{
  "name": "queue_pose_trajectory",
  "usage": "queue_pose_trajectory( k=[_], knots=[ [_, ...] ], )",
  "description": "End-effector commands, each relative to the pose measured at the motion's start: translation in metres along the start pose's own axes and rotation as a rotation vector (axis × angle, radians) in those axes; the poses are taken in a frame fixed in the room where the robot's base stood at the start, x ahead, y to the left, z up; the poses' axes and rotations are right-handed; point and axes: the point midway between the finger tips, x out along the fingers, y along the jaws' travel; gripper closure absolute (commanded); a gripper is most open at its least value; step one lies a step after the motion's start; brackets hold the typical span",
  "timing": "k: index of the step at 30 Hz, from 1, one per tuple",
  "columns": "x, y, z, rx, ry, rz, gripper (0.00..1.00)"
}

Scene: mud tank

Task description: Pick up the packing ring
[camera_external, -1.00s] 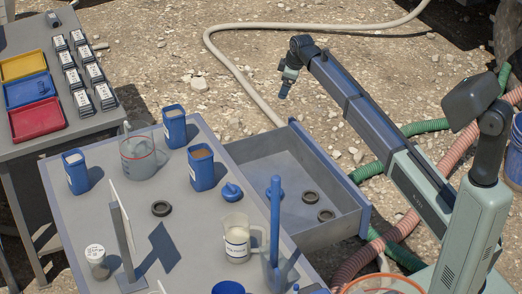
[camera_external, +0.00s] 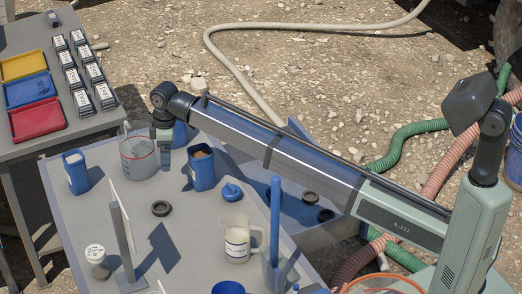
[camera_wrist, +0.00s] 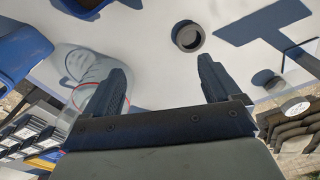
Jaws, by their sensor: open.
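A dark packing ring (camera_external: 161,208) lies flat on the grey table. It also shows in the wrist view (camera_wrist: 188,37), beyond my fingertips and between them, nearer the right finger. Two similar dark rings (camera_external: 310,197) lie in the open drawer (camera_external: 318,236), partly overshadowed by my arm. My gripper (camera_wrist: 163,68) is open, with nothing between its fingers. In the external view it hangs over the far part of the table, beside the clear beaker (camera_external: 138,160), apart from the ring.
Blue containers (camera_external: 202,168) stand near the beaker. An upright panel (camera_external: 122,230), a white-filled jug (camera_external: 237,240), a blue knobbed piece (camera_external: 231,193) and a tall blue post (camera_external: 275,215) stand around the ring. Bare tabletop surrounds the ring.

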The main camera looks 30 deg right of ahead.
Motion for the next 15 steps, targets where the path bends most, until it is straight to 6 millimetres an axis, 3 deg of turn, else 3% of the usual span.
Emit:
queue_pose_trajectory(
  k=[1, 6, 15],
  knots=[
    [0.002, -0.018, -0.011, -0.009, -0.017, 0.002, 0.1],
    [0.006, -0.053, -0.028, -0.015, -0.055, 0.009, 0.1],
    [0.021, -0.063, -0.031, -0.016, -0.069, 0.012, 0.1]
  ],
)
